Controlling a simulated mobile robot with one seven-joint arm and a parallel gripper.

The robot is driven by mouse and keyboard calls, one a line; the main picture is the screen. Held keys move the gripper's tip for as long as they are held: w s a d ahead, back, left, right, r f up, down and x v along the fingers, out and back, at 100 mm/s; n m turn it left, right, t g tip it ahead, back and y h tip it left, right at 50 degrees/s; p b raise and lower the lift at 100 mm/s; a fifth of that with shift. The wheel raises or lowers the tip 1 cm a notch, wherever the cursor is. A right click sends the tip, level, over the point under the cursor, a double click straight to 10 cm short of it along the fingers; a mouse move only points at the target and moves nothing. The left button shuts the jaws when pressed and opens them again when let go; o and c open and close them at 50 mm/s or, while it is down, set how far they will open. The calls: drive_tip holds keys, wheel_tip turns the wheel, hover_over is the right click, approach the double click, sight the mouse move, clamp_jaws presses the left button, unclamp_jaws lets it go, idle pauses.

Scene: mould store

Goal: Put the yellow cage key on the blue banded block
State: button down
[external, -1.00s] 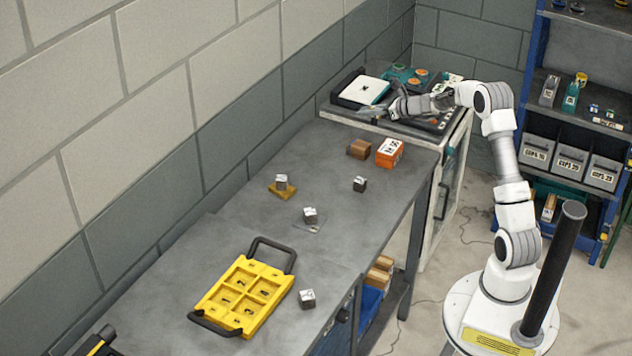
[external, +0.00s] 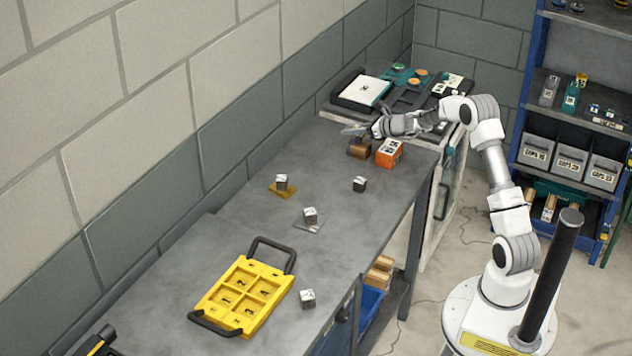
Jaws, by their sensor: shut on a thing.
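My gripper (external: 366,130) is over the far end of the grey workbench, just above and behind a brown block. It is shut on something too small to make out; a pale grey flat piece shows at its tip. Several small dark blocks with white marked tops stand on the bench. One block (external: 281,182) has a flat yellow piece (external: 283,192) under or beside it. Another block (external: 309,214) has a flat grey piece beside or under it. Two more blocks stand alone, one farther back (external: 360,184) and one near the front edge (external: 307,298). I cannot tell any band colours.
The brown block (external: 358,151) and an orange box (external: 389,153) stand close below my gripper. A yellow tray (external: 247,262) with dark handles lies nearer the camera. A low cabinet with trays (external: 362,92) adjoins the bench's far end. The middle of the bench is mostly clear.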

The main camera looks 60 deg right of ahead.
drive_tip(key=c, duration=0.8)
unclamp_jaws()
drive_tip(key=shift+f, duration=0.1)
drive_tip(key=shift+s+r, duration=0.25)
drive_tip(key=p+v, duration=0.1)
drive_tip(key=v, duration=1)
drive_tip(key=shift+s+r, duration=0.15)
drive_tip(key=shift+s, duration=0.05)
